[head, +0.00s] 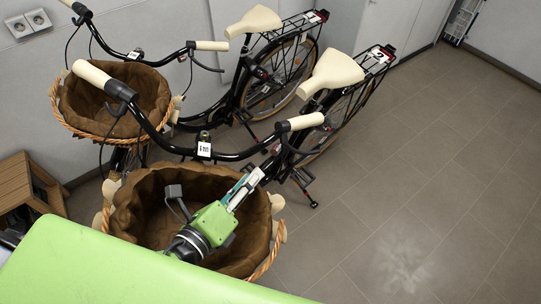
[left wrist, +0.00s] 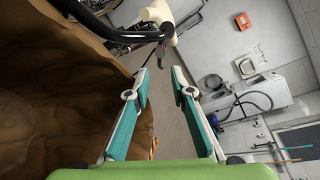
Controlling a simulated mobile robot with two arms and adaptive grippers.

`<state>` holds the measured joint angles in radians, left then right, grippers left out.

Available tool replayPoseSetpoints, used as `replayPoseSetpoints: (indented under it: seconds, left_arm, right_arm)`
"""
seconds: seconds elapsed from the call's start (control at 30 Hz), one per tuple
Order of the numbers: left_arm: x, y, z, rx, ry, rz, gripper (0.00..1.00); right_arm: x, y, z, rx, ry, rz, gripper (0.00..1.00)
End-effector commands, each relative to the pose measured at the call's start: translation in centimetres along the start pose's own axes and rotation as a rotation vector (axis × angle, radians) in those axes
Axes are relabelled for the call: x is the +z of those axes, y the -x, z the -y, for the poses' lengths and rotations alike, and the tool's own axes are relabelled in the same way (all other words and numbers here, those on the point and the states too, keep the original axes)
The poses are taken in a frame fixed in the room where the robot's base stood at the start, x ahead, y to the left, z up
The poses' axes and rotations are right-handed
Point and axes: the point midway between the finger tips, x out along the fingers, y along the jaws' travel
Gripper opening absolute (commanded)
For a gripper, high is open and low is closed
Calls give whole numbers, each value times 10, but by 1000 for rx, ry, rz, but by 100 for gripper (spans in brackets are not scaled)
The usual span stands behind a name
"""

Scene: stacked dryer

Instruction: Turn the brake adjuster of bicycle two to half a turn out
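Bicycle two (head: 335,72), with a cream saddle and a "2" plate on its rear rack, is the nearer of two bicycles in the head view. Its right-hand cream grip (head: 306,121) and black handlebar (head: 170,145) lie ahead of my left gripper (head: 256,176). My left gripper is over the brown-lined basket, open and empty. In the left wrist view its teal-padded fingers (left wrist: 160,78) stand apart. Beyond them are the black handlebar (left wrist: 85,22), the cream grip (left wrist: 160,14) and a small grey-red part (left wrist: 162,50); I cannot tell whether that is the brake adjuster. My right gripper is out of view.
The brown-lined basket (head: 130,205) is below my left gripper. The other bicycle (head: 222,100) stands close behind, near the wall. A wooden crate (head: 22,188) is at the left. The tiled floor (head: 420,180) on the right is clear.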

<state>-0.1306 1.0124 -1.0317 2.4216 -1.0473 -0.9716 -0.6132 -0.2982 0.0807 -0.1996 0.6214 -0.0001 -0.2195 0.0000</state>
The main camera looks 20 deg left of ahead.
Motion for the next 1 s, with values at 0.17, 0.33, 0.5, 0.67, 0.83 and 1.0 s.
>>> replayPoseSetpoints:
  seconds: [0.17, 0.33, 0.5, 0.67, 0.83, 1.0]
  left_arm:
    - [3, -41, 5, -3, -1, 3, 22]
    - [2, -73, 4, -1, -1, 2, 22]
    - [1, -92, 2, -1, -1, 0, 22]
    - [0, -100, 0, 1, 0, -2, 22]
    - [0, -100, 0, 1, 0, -2, 22]
    - [0, -100, 0, 1, 0, -2, 0]
  right_arm:
    - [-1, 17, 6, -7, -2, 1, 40]
    - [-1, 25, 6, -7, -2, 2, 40]
    - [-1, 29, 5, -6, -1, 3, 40]
    - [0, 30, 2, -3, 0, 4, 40]
    - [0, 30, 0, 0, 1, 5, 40]
    - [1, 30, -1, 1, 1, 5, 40]
